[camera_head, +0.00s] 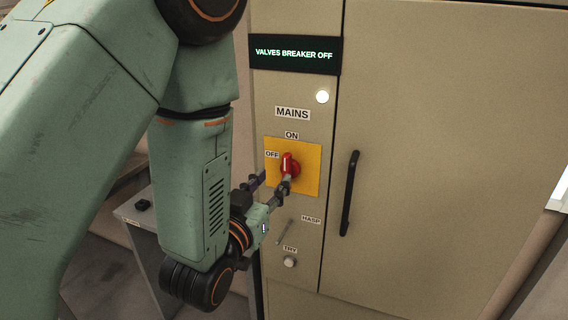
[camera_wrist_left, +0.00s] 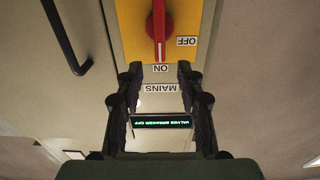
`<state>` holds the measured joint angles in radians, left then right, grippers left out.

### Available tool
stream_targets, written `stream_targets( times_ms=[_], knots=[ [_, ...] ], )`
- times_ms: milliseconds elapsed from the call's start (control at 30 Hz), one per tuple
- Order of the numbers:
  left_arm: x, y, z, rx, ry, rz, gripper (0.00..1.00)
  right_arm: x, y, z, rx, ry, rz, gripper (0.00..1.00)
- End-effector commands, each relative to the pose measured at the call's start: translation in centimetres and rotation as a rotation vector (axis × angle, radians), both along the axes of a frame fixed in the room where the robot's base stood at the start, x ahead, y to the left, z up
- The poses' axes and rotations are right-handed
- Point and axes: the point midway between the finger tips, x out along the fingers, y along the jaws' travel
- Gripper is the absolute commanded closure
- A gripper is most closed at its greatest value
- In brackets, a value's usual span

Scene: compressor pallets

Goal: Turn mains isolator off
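The mains isolator is a red rotary handle (camera_head: 289,165) on a yellow plate (camera_head: 309,177), below the MAINS label (camera_head: 292,113). The ON label (camera_head: 292,135) is above it and the OFF label (camera_head: 272,154) at its upper left. In the left wrist view, which is upside down, the red handle (camera_wrist_left: 159,24) has its pointer towards ON. My left gripper (camera_head: 270,178) is open, with its fingers just in front of the plate, close to the handle. In the left wrist view the fingertips (camera_wrist_left: 159,72) are spread, with nothing seen between them; contact cannot be told. My right gripper is out of view.
A display (camera_head: 294,55) reads VALVES BREAKER OFF, with a lit white lamp (camera_head: 322,97) below it. A HASP lever (camera_head: 285,232) and TRY button (camera_head: 290,262) sit below the plate. A black door handle (camera_head: 349,193) stands to the right.

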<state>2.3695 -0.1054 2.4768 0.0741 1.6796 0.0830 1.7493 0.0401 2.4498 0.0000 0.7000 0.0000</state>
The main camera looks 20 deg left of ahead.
Motion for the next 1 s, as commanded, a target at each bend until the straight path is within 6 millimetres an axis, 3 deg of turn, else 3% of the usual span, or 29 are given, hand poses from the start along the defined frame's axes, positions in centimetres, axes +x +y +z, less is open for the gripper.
stream_targets(
  times_ms=[500,900,1000],
  knots=[
    [6.7,0.0,0.0,-0.002,0.003,0.001,0.62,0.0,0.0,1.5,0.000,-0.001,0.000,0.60],
    [7.3,0.0,-0.1,-0.001,0.005,0.000,0.62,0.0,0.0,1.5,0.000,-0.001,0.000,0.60],
    [7.3,0.0,-0.1,-0.001,0.005,0.000,0.71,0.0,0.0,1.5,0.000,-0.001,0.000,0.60]
  ],
)
